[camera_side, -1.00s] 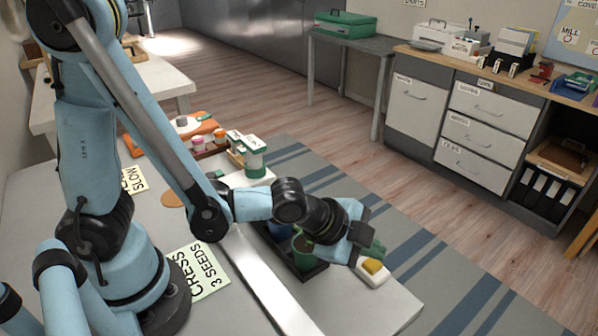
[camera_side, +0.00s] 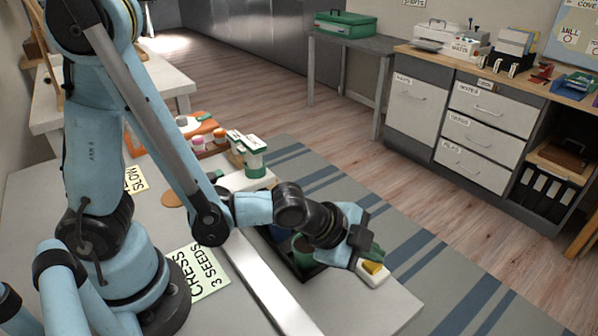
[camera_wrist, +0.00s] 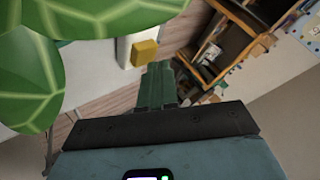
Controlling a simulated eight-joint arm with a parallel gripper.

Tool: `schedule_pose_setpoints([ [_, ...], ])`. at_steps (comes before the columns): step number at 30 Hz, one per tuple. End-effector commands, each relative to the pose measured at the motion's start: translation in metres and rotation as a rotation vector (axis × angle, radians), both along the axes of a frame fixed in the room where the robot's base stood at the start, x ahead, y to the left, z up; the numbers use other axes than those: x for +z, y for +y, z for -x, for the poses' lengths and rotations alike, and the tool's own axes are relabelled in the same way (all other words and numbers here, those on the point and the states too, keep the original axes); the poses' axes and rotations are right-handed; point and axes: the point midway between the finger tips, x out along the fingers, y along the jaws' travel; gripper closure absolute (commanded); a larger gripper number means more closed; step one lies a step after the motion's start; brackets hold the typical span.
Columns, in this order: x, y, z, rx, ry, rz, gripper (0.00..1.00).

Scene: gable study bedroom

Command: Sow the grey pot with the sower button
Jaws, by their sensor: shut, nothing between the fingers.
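My gripper (camera_side: 376,256) is shut and empty over the table's right end. Its green fingers also show in the wrist view (camera_wrist: 157,86). A yellow block on a white base (camera_side: 373,275) sits just beyond the fingertips; it also shows in the wrist view (camera_wrist: 145,52). A gap or contact cannot be told. A green-and-white device (camera_side: 252,158) stands at the table's back edge. I cannot tell which of these bears the sower button. A dark tray (camera_side: 306,276) with pots is partly hidden behind my arm. No pot there is clearly the grey one.
Large green leaves (camera_wrist: 110,18) fill the wrist view's upper left, close to the camera. Cards reading "CRESS 3 SEEDS" (camera_side: 196,272) and "SLOW" (camera_side: 134,180) lie on the table. An orange tray (camera_side: 205,125) holds small jars. A silver bar (camera_side: 262,285) crosses the table front.

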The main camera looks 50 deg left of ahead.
Motion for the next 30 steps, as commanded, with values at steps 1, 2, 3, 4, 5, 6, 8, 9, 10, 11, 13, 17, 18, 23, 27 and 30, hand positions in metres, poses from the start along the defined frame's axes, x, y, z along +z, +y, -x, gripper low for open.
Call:
schedule_pose_setpoints([
  [1, 0.0, 0.0, 0.0, 0.0, 0.0, 0.0, 1.0],
  [2, 0.0001, 0.0, 0.0001, 0.0, 0.0, 0.0, 1.0],
  [3, 0.0, 0.0001, 0.0001, 0.0, 0.0, 0.0, 1.0],
  [4, 0.0, 0.0001, 0.0001, 0.0, 0.0, 0.0, 1.0],
  [5, 0.0, 0.0001, 0.0001, 0.0, 0.0, 0.0, 1.0],
  [6, 0.0001, 0.0001, 0.0001, 0.0, 0.0, 0.0, 1.0],
  [8, 0.0001, 0.0001, 0.0001, 0.0, 0.0, 0.0, 1.0],
  [9, 0.0001, 0.0001, 0.0001, 0.0, 0.0, 0.0, 1.0],
  [10, 0.0001, 0.0001, 0.0001, 0.0, 0.0, 0.0, 1.0],
  [11, 0.0001, 0.0001, 0.0001, 0.0, 0.0, 0.0, 1.0],
  [13, 0.0006, 0.0001, 0.0001, 0.0, 0.0, 0.0, 1.0],
  [17, 0.0042, 0.0002, 0.0004, 0.0, 0.0, 0.0, 1.0],
  [18, 0.0057, 0.0002, 0.0002, 0.0, 0.0, 0.0, 1.0],
  [23, 0.0088, 0.0001, 0.0003, 0.0, 0.0, 0.0, 1.0],
  [27, 0.0087, 0.0001, 0.0001, 0.0, 0.0, 0.0, 1.0],
  [30, 0.0098, 0.0001, 0.0001, 0.0, 0.0, 0.0, 1.0],
])
